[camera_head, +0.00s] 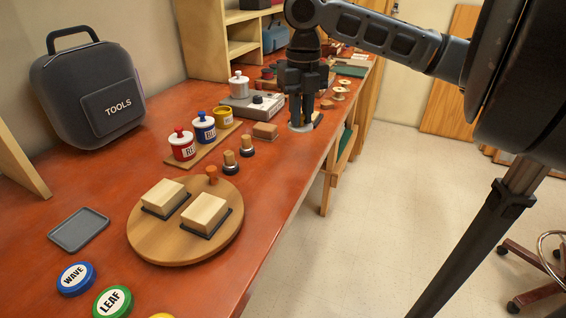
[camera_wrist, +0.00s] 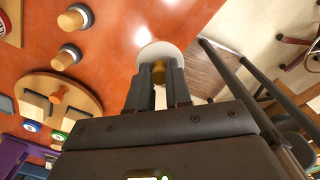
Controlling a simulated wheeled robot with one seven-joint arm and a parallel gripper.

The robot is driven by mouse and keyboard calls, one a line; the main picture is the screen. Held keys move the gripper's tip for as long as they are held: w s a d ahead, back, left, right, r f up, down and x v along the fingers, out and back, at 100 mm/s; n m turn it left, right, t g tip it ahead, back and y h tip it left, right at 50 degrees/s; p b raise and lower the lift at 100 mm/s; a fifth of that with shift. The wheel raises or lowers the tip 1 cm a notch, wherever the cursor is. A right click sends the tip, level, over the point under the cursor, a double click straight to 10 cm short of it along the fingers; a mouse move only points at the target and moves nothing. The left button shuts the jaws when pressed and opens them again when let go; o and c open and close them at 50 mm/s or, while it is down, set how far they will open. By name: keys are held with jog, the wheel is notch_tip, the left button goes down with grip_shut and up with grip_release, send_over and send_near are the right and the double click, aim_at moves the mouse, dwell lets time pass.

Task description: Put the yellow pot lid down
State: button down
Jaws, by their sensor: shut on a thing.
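My gripper (camera_head: 299,119) is shut near the right edge of the red-brown bench. In the wrist view, its fingertips (camera_wrist: 158,78) close on a golden-yellow knob (camera_wrist: 158,62), which I take to be the yellow pot lid. A pale round disc (camera_wrist: 148,50) shows around the knob; it also shows under the fingers in the head view (camera_head: 296,128). I cannot tell whether the disc is part of the lid or whether it touches the bench. The small yellow pot (camera_head: 224,119) stands on a wooden strip, beside the blue pot (camera_head: 204,132) and red pot (camera_head: 182,151).
A grey device (camera_head: 251,107) with a white pot (camera_head: 238,85) stands left of my gripper. Wooden block (camera_head: 265,132), two cork-topped pieces (camera_head: 231,162) and a round board (camera_head: 160,249) lie nearer. The bench edge is close on the right. Spools (camera_head: 339,93) lie beyond.

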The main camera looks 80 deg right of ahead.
send_over(282, 173)
notch_tip(282, 173, down, 4)
jog(key=shift+f+p, duration=0.15)
jog(key=shift+p, duration=0.25)
jog(key=shift+f, duration=2)
jog(key=shift+f, duration=0.1)
jog(key=c, duration=1.1)
grip_release()
jog(key=shift+o, duration=0.2)
notch_tip(282, 173, up, 12)
